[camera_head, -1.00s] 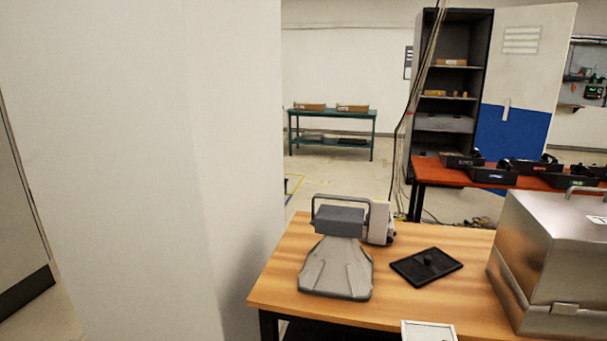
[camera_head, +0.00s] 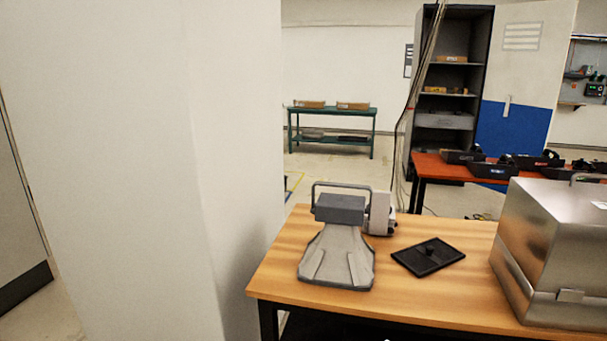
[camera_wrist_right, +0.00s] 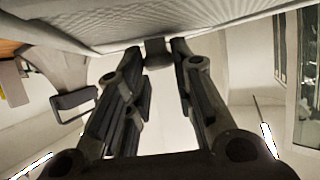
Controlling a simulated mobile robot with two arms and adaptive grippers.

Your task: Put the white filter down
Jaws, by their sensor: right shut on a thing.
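The white filter (camera_wrist_right: 215,35) spans the top of the right wrist view, with a ribbed face and a pale frame edge. My right gripper (camera_wrist_right: 158,58) has its fingertips at that edge and is shut on it. The filter appears clear of the table, though how high is hard to tell. In the head view neither gripper is seen; only a tiny pale speck shows at the bottom edge, too small to identify. My left gripper is out of view.
The table front is bare. A white wall or pillar (camera_head: 150,170) stands at left.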

